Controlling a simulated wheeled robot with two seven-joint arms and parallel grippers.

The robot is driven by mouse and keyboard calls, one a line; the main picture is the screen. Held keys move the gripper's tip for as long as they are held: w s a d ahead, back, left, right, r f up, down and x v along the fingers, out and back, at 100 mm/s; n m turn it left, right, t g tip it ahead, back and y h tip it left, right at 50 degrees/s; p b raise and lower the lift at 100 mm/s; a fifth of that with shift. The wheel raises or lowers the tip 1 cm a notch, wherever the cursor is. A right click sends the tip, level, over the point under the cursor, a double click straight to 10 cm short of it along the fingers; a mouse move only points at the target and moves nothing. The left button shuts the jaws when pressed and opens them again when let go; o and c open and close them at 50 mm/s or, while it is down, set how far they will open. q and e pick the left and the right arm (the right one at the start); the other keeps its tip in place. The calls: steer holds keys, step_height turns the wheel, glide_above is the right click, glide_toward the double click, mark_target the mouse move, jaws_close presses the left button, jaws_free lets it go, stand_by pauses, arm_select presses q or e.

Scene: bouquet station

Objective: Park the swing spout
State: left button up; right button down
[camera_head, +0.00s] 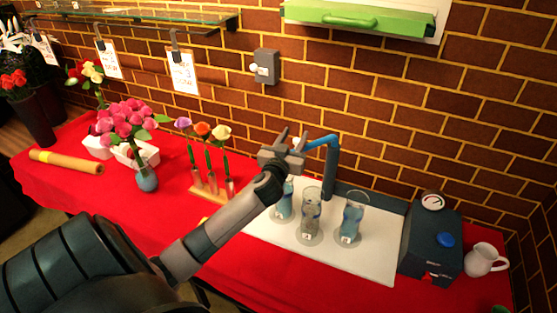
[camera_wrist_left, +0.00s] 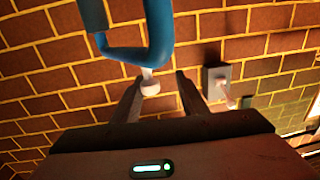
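The swing spout (camera_head: 332,168) is a blue pipe that rises behind the white board, its upper arm reaching left toward my left gripper. In the left wrist view the blue spout (camera_wrist_left: 158,35) bends across the top and ends in a pale round tip (camera_wrist_left: 149,84). My left gripper (camera_head: 293,138) is at the spout's free end, above the glass vases. In the left wrist view its fingers (camera_wrist_left: 158,80) are apart, with the tip between them, closer to the left finger. I cannot tell whether they touch. My right gripper is out of view.
Several glass vases (camera_head: 351,221) stand on the white board (camera_head: 378,258) below the spout. A dark blue box (camera_head: 425,245) with a gauge and a white pitcher (camera_head: 484,260) are at right. A stem rack (camera_head: 213,198) stands left. A grey wall switch (camera_head: 266,66) is above.

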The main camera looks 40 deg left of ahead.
arm_select(q)
steer(key=shift+s+d+f, duration=0.1)
steer(key=shift+s+f, duration=0.2)
steer(key=shift+s, duration=0.35)
steer(key=b+v, duration=0.4)
steer(key=v, duration=0.9)
steer(key=shift+d+r, duration=0.25)
steer(key=shift+r, duration=0.05)
